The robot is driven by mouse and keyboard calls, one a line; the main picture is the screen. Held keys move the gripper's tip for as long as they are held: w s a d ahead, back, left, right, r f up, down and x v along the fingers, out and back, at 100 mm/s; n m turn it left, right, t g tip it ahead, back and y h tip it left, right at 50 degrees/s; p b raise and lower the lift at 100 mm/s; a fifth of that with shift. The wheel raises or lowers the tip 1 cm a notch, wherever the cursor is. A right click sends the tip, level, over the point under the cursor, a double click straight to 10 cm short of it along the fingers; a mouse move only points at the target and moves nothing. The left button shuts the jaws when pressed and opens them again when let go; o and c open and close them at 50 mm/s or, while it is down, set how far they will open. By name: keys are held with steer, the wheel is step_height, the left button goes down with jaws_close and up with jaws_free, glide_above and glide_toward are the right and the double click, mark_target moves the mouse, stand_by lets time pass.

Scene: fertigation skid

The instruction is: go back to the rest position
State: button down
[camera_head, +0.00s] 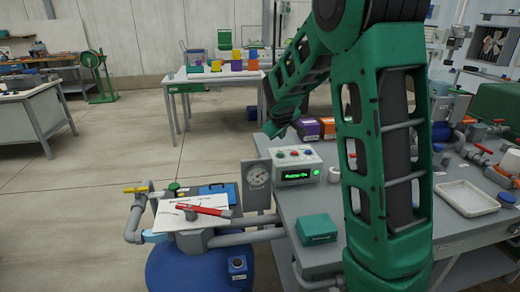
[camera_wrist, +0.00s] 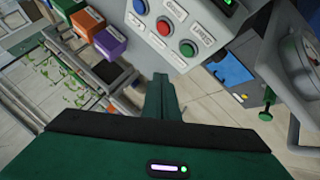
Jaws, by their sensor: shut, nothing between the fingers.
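My gripper (camera_wrist: 161,92) shows in the wrist view with its two green fingers shut together and nothing between them. In the head view its tip (camera_head: 274,130) hangs in the air just beyond the grey control box (camera_head: 295,166). The green arm is raised and bent, and it hides part of the bench behind it. In the wrist view the control box's buttons (camera_wrist: 187,48) lie above the fingers, close by. I cannot tell the exact gap to the box.
A grey bench (camera_head: 460,224) holds a green box (camera_head: 316,229), a white tray (camera_head: 467,198) and pipework. A red-handled tool (camera_head: 205,210) lies on a white sheet. Open floor (camera_head: 100,160) lies to the left.

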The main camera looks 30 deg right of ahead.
steer(key=s+m+g+y, duration=0.2)
steer(key=s+m+g, duration=0.2)
steer(key=s, duration=1.6)
steer(key=s+a+m+g+y, duration=0.1)
steer(key=s+a+m, duration=0.1)
steer(key=s, duration=1)
steer(key=s+a+f+m+g+y, duration=0.1)
steer(key=s+a, duration=0.4)
steer(key=s, duration=0.8)
steer(key=shift+s+m+g+y, duration=0.2)
steer(key=shift+m+g+y, duration=0.5)
steer(key=shift+m+g, duration=0.1)
steer(key=shift+f, duration=0.1)
steer(key=shift+w+f, duration=0.25)
steer(key=shift+w, duration=0.4)
